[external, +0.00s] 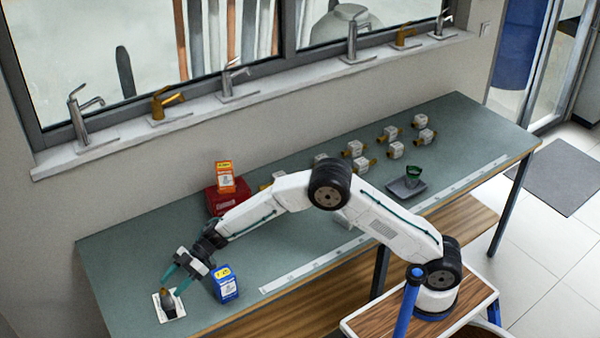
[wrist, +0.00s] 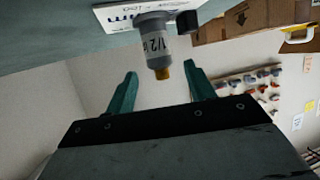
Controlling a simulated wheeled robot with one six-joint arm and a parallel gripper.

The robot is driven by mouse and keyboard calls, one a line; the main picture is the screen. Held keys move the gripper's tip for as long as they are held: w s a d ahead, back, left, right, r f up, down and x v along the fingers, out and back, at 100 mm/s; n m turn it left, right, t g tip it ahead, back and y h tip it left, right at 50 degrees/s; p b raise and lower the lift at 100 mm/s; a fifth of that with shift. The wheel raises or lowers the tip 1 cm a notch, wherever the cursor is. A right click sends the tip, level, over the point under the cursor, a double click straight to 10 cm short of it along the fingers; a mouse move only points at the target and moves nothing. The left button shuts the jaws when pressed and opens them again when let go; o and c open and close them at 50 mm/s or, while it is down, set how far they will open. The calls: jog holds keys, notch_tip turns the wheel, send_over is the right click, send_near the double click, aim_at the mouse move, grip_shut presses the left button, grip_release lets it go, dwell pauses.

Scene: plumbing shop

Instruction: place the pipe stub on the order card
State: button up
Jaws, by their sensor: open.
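The pipe stub (wrist: 153,40) is a grey piece with a "1/2" label, an orange-brown end and a dark side part. In the wrist view it stands on the white printed order card (wrist: 115,16). In the external view the stub (external: 168,300) stands on the card (external: 179,314) at the bench's near left. My gripper (external: 174,282) is just above it. In the wrist view my gripper (wrist: 160,74) is open, its teal fingers on either side of the stub's orange-brown end, with gaps showing. The card is partly hidden by the stub.
A blue box (external: 226,287) stands close right of my gripper. An orange box (external: 225,178) sits in a red bin (external: 213,202) behind. Several white-and-brass fittings (external: 355,148) and a grey tray (external: 400,189) are farther right. A white ruled strip (external: 315,262) lies along the front.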

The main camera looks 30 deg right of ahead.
jog(key=v, duration=0.5)
jog(key=shift+d, duration=0.25)
jog(key=shift+w+r, duration=0.1)
jog(key=shift+w, duration=0.05)
